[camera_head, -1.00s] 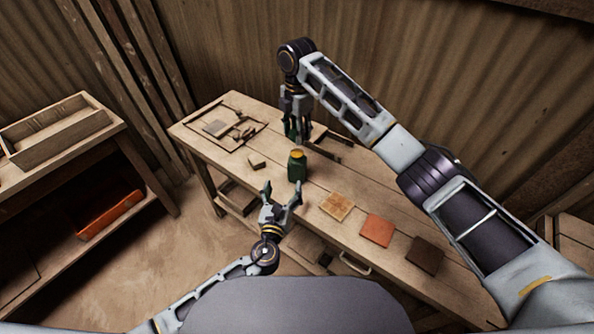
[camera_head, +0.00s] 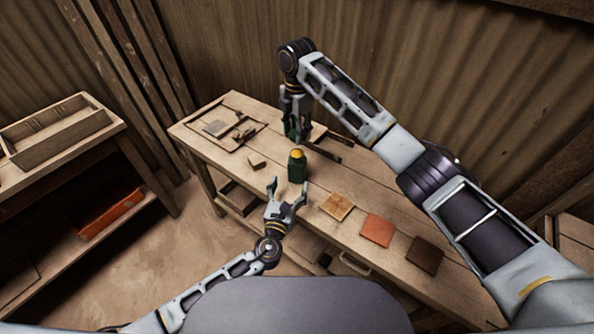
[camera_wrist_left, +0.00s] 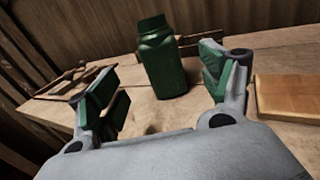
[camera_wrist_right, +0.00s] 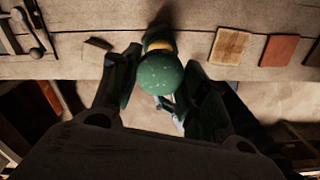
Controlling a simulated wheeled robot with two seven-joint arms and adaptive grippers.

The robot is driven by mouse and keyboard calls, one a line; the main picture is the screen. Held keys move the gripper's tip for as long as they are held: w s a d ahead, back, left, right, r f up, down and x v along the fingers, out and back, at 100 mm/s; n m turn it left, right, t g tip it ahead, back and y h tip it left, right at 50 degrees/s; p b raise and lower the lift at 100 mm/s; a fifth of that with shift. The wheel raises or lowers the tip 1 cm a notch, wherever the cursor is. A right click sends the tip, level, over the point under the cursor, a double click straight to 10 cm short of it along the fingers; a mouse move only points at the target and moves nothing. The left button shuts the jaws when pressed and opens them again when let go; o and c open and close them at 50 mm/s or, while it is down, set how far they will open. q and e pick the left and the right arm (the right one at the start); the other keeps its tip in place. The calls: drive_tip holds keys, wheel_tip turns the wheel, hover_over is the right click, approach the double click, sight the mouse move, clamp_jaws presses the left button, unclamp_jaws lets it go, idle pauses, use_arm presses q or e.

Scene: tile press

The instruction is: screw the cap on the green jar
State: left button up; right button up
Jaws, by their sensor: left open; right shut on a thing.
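The green jar (camera_head: 297,170) stands upright on the workbench, uncapped, with yellow showing at its mouth. In the left wrist view the jar (camera_wrist_left: 163,65) is beyond and between the fingertips, touching neither. My left gripper (camera_head: 288,188) is open and empty, at the bench's front edge on the near side of the jar. My right gripper (camera_head: 296,134) points down behind the jar, apart from it. In the right wrist view it is shut on a round, speckled green cap (camera_wrist_right: 161,75), which partly hides the jar. In the head view the cap is hard to tell from the fingers.
Three square tiles, tan (camera_head: 337,206), orange (camera_head: 377,230) and dark brown (camera_head: 425,255), lie to the right of the jar. A small wooden block (camera_head: 257,162) lies left of it. A frame with tools (camera_head: 225,125) is at the bench's far left. Bare bench separates these.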

use_arm(q)
drive_tip(key=shift+x, duration=5.25)
drive_tip(key=c, duration=1.5)
use_arm(e)
hover_over(297, 153)
drive_tip(key=shift+s+f, duration=0.1)
drive_tip(key=shift+f, duration=2.4)
